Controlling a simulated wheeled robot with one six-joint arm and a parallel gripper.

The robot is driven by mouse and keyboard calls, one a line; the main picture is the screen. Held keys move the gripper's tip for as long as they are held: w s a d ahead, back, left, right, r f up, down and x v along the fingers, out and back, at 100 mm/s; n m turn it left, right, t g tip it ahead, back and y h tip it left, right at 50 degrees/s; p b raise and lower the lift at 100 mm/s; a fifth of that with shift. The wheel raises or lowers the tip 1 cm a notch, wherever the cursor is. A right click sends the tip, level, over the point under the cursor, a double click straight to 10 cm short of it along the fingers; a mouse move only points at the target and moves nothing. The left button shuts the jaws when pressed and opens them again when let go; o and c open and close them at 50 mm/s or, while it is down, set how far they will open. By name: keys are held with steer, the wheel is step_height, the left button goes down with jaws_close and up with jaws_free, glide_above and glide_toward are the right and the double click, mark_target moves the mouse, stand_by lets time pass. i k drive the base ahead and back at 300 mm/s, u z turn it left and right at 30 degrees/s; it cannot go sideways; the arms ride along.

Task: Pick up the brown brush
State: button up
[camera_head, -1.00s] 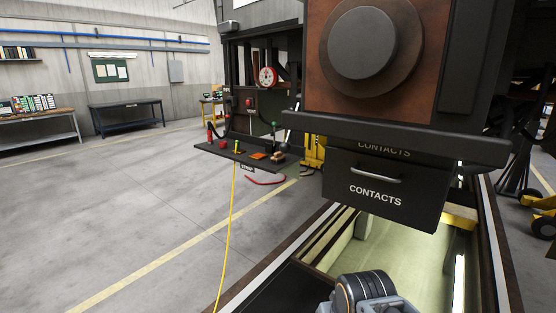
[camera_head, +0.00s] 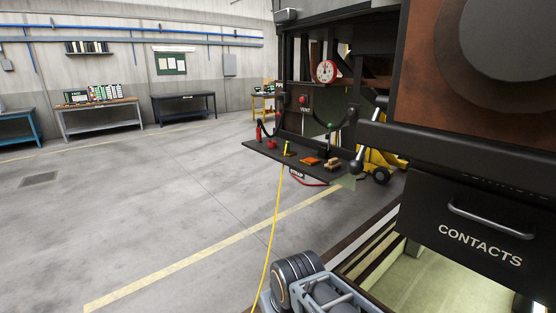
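A small brown block-like thing, which looks like the brown brush (camera_head: 333,164), lies on a dark shelf (camera_head: 262,151) that juts out from the open machine cabinet. It is too small to make out bristles. An orange flat piece (camera_head: 309,161) lies just left of it. Part of my arm shows at the bottom middle, well short of the shelf and apart from it. My gripper's fingertips are not in view.
A half-open drawer marked CONTACTS (camera_head: 480,230) juts out at the right, above a lit pit. A yellow hose (camera_head: 273,230) hangs from the shelf to the floor. A yellow wheeled jack (camera_head: 378,160) stands behind the shelf. The floor at left is clear.

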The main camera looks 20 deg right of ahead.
mark_target(332, 164)
steer(key=u, duration=0.3)
steer(key=i, duration=1.45)
steer(key=z, duration=0.95)
steer(key=i, duration=1.15)
steer(key=z, duration=0.95)
